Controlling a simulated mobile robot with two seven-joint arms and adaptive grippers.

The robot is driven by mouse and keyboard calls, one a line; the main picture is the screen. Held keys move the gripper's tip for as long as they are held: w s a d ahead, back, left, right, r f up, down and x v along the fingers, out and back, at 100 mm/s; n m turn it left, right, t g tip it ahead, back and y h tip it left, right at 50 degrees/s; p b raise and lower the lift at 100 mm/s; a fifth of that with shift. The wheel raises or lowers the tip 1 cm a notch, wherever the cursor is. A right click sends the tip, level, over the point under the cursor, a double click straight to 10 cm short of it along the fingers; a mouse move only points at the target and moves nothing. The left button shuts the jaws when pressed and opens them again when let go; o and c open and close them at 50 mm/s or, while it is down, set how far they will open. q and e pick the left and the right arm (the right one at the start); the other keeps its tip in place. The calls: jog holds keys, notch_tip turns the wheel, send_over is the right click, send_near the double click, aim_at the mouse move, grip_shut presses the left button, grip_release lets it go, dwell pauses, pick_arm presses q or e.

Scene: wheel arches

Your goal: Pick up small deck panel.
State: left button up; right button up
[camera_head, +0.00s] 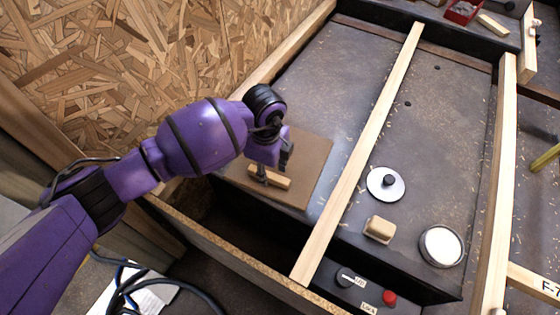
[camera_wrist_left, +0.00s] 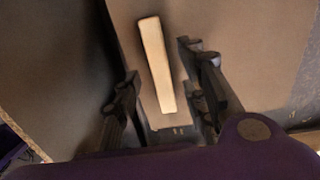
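The small deck panel (camera_head: 312,160) is a flat brown board with a pale wooden bar handle (camera_head: 272,178) on top. It lies at the left of the dark deck. My left gripper (camera_head: 275,163) is over the handle with its fingers pointing down. In the left wrist view the handle (camera_wrist_left: 156,65) appears between the spread fingers of the open gripper (camera_wrist_left: 165,70), and the panel (camera_wrist_left: 240,75) fills much of the background. I cannot tell whether the fingers reach down beside the handle. My right gripper is not in view.
A long wooden strip (camera_head: 370,135) runs across the deck to the right of the panel. Beyond it are a silver disc with a black knob (camera_head: 386,184), a wooden block (camera_head: 379,229) and a round white-topped tin (camera_head: 441,246). A red button (camera_head: 389,298) is at the front. A chipboard wall (camera_head: 120,60) stands at left.

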pick_arm(q)
notch_tip(320, 180, down, 2)
jog(key=shift+f, duration=0.1)
jog(key=shift+r, duration=0.2)
grip_shut()
jog(key=shift+w+d+r, duration=0.1)
